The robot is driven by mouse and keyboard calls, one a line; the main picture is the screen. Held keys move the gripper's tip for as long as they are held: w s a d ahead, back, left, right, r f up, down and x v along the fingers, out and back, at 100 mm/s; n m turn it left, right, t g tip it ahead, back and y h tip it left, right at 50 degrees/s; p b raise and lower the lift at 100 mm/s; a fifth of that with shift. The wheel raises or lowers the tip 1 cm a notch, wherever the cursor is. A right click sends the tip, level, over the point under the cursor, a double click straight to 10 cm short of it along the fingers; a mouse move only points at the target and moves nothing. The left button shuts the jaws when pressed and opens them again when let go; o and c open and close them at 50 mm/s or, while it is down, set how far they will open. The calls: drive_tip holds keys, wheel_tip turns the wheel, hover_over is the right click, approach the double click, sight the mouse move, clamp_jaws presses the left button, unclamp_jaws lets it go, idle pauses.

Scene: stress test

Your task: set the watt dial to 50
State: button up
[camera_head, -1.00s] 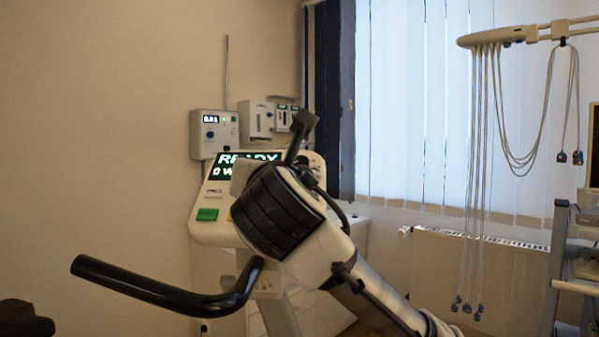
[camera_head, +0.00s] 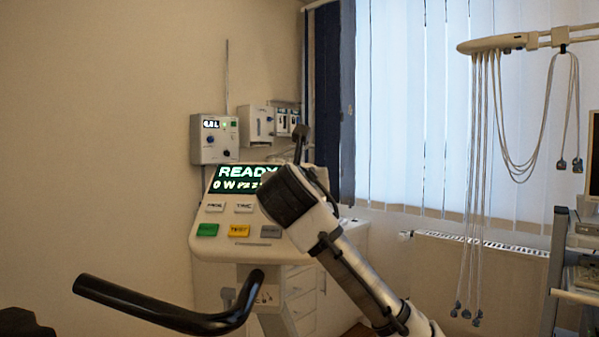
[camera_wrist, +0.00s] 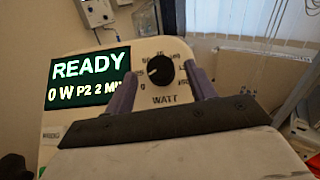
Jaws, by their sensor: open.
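The black watt dial (camera_wrist: 160,70) sits on the pale console panel above the printed word WATT in the wrist view. A white mark on its face points to the left and slightly down; the small numbers around it are too blurred to read surely. My gripper (camera_wrist: 163,76) is open, with one purple-grey finger on each side of the dial; I cannot tell whether they touch it. The console display (camera_wrist: 90,78) shows READY and 0 W P2 2 MIN. In the head view my arm hides the dial, and the display (camera_head: 238,178) is partly covered.
The console has green (camera_head: 207,230), yellow (camera_head: 238,230) and grey (camera_head: 271,232) buttons. A black handlebar (camera_head: 180,315) curves in front of it. Wall boxes (camera_head: 214,139) hang behind. Hanging cables (camera_head: 480,190) and a radiator (camera_head: 480,243) are at the right.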

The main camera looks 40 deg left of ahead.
drive_tip(key=shift+w+a, duration=0.35)
drive_tip(key=shift+w, duration=0.15)
drive_tip(key=c, duration=1)
drive_tip(key=shift+o, duration=0.2)
drive_tip(key=shift+m+h, duration=0.3)
